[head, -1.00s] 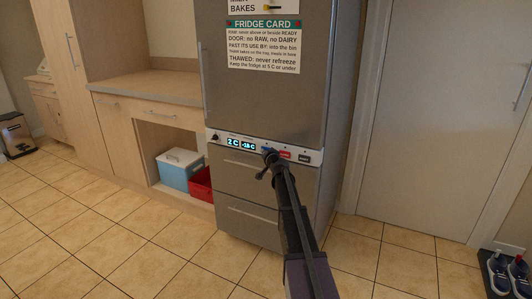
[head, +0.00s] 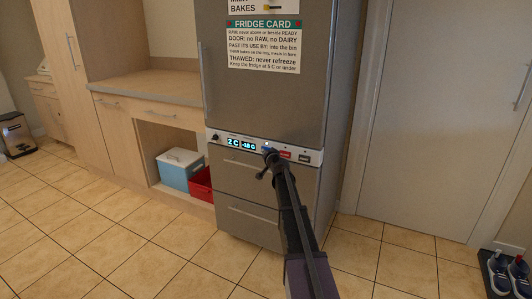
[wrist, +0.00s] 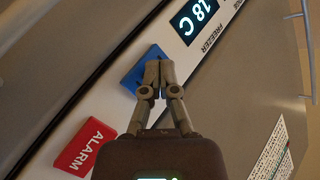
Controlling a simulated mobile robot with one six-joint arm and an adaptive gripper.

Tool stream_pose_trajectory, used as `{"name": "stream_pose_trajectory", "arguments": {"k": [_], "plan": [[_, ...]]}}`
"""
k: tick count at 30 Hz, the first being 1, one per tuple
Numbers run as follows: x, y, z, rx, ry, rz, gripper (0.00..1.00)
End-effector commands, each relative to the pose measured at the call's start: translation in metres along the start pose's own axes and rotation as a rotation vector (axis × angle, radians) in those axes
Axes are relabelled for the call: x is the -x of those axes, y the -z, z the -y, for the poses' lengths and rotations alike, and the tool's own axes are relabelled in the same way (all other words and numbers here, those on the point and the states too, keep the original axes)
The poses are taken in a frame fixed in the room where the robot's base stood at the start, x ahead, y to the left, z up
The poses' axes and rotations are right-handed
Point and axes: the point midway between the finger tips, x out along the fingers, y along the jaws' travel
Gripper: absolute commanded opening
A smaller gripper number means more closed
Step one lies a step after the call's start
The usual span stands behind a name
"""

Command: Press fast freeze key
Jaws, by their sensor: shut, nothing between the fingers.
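The fridge-freezer's control strip (head: 229,142) runs across its front between the upper door and the drawers. A blue key (wrist: 136,72) sits on the strip, between the freezer display (wrist: 192,18) and the red ALARM key (wrist: 85,146). Its label is not readable. In the head view the blue key (head: 268,149) is partly behind my gripper (head: 268,156). In the wrist view my gripper's (wrist: 160,68) fingertips are together and empty, over the right part of the blue key. I cannot tell whether they touch it or stop just short.
The red key (head: 285,154) and a dark key (head: 304,158) are to the right of the blue one. Drawer handles (head: 250,165) stick out below the strip. A blue-and-white cool box (head: 178,170) and a red crate (head: 201,184) stand in the left alcove. The tiled floor in front is clear.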

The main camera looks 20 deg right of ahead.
Motion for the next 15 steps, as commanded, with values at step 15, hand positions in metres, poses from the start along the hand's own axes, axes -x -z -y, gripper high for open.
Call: {"name": "stream_pose_trajectory", "arguments": {"k": [15], "plan": [[0.0059,-0.0041,0.0041,0.0,0.0,0.0,0.0]]}}
